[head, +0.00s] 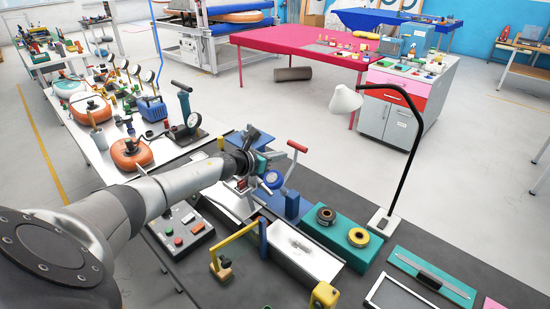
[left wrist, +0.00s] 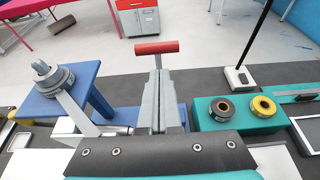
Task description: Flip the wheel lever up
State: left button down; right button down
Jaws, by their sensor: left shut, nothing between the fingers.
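A lever with a red cross handle (head: 297,146) and a grey stem stands at a blue base (head: 285,204) on the dark bench. It is raised and leans a little to the right in the head view. My left gripper (head: 268,158) is shut and empty, just left of the lever. In the left wrist view the closed fingers (left wrist: 160,82) point toward the red handle (left wrist: 156,47), which shows just beyond their tips. The fingers hide most of the stem there; I cannot tell whether they touch it. My right gripper is not in view.
A blue stand with a grey round fitting (left wrist: 52,76) is left of the fingers. A teal block with two rolls (head: 342,238), a lamp (head: 388,150), a yellow-handled lever (head: 235,243) and a button box (head: 183,230) crowd the bench. Open floor lies beyond.

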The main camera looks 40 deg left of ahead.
aim_at(297, 146)
pick_arm(q)
jog(key=shift+w+d+r+b, duration=0.15)
jog(key=shift+w+b, duration=0.25)
jog(key=shift+w, duration=0.95)
jog(key=shift+w+d+b, duration=0.1)
jog(key=shift+w+b, duration=1)
jog(key=shift+w, duration=0.45)
jog(key=shift+r, duration=0.1)
jog(key=shift+w+d+r, duration=0.1)
jog(key=shift+r, duration=0.1)
